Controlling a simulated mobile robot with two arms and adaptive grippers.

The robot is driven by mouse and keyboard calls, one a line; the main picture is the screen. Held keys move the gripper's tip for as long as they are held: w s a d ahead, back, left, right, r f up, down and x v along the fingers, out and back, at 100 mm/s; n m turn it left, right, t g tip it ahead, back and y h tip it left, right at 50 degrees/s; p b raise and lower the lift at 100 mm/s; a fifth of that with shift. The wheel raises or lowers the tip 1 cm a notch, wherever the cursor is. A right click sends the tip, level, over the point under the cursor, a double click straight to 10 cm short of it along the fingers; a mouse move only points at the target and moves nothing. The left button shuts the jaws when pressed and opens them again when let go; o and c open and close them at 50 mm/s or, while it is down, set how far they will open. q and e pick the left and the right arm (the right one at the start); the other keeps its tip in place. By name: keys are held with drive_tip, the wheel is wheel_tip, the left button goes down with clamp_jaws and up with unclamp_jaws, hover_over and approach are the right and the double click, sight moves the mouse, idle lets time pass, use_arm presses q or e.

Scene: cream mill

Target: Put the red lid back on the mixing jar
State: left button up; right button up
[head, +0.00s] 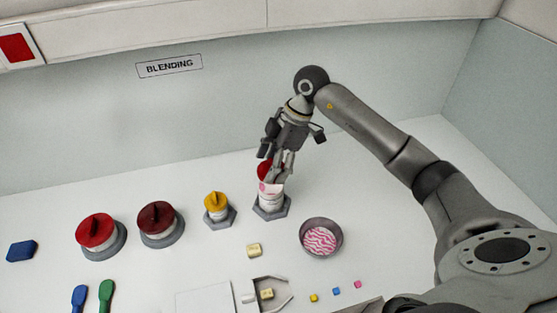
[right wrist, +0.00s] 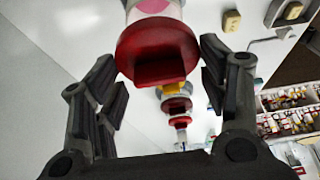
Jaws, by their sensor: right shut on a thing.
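The mixing jar (head: 270,201) is white with a pink mark and stands in a grey hexagonal base right of the middle of the counter. The red lid (head: 264,171) is at the jar's top, partly hidden by my right gripper (head: 276,165). In the right wrist view, the lid (right wrist: 157,50) with its raised grip lies between the two fingers of my right gripper (right wrist: 160,78), and the white jar (right wrist: 152,8) shows right behind it. I cannot tell whether the lid is fully seated. My right gripper is shut on the lid. My left gripper is not in view.
A yellow-lidded jar (head: 217,209) stands just left, with two wider red-topped containers (head: 97,232) (head: 160,223) beyond. A grey bowl (head: 305,232) with pink striped contents is at the right. Small cubes (head: 336,291) and a cream block (head: 254,250) lie in front.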

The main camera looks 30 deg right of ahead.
drive_tip(key=shift+b+x, duration=0.9)
drive_tip(key=shift+x, duration=0.05)
drive_tip(key=shift+d+f+b, duration=0.15)
drive_tip(key=shift+f+b, duration=0.35)
drive_tip(key=shift+f, duration=0.15)
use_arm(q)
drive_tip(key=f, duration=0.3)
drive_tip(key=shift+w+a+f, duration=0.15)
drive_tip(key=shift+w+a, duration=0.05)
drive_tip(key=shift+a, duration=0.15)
use_arm(e)
drive_tip(key=shift+f, duration=0.65)
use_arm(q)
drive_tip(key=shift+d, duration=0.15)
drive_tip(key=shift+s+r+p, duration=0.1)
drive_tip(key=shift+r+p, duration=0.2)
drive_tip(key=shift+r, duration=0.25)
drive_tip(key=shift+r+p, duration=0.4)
use_arm(e)
drive_tip(key=shift+f, duration=0.6)
drive_tip(key=o, duration=0.8)
